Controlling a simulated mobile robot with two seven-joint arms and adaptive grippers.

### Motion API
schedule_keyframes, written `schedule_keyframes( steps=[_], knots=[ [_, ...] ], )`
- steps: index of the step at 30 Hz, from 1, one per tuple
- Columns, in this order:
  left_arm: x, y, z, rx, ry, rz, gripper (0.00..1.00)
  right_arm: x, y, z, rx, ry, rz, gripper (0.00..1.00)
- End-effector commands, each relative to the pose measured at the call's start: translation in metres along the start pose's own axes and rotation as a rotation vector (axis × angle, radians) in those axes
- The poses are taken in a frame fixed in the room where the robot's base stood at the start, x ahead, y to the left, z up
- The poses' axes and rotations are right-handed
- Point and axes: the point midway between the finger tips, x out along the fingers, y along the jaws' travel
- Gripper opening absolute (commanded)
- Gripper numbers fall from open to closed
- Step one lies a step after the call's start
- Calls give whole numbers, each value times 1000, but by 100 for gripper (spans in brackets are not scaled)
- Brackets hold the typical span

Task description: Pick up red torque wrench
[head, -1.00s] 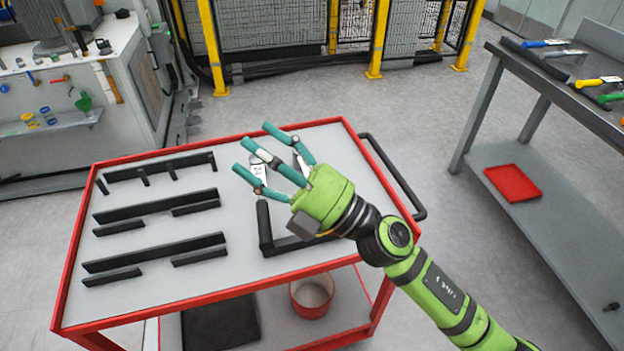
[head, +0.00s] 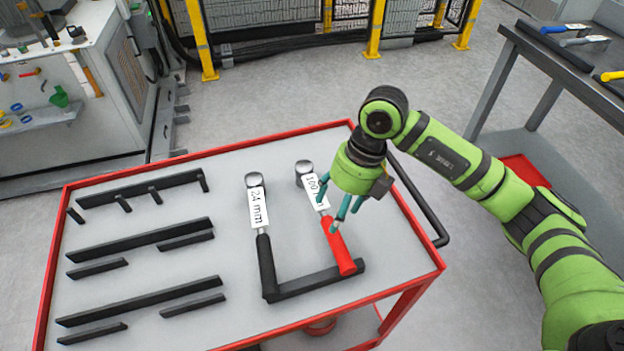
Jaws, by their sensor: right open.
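The red torque wrench (head: 338,246) lies on the right part of the red-rimmed cart (head: 110,178). It has a red handle, a white label and a round metal head, and its handle end lies at a black holder bar. My right gripper (head: 336,218) is open and points down over the wrench, by the top of the handle and the label, which it partly hides. I cannot tell whether the fingers touch the wrench. My left gripper is not in view.
A black-handled wrench (head: 265,262) labelled 24 mm lies to the left of the red one. Black holder bars (head: 140,247) stand on the cart's left half. A black cart handle (head: 418,200) is at the right. A grey workbench (head: 560,70) with tools stands at the back right.

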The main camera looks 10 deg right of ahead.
Motion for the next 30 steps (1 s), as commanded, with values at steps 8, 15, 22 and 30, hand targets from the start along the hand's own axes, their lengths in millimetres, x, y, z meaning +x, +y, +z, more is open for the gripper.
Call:
schedule_keyframes(
  steps=[8, 15, 22, 30],
  knots=[
    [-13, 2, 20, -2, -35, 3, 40, 20, 0, -2, 3, 7, -6, 69],
    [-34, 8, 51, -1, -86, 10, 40, 54, 2, -5, 2, 6, -4, 69],
    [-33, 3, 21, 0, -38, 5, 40, 71, 1, -4, 0, 1, -5, 69],
    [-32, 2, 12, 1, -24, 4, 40, 71, 1, -4, 0, 1, -5, 25]
  ],
)
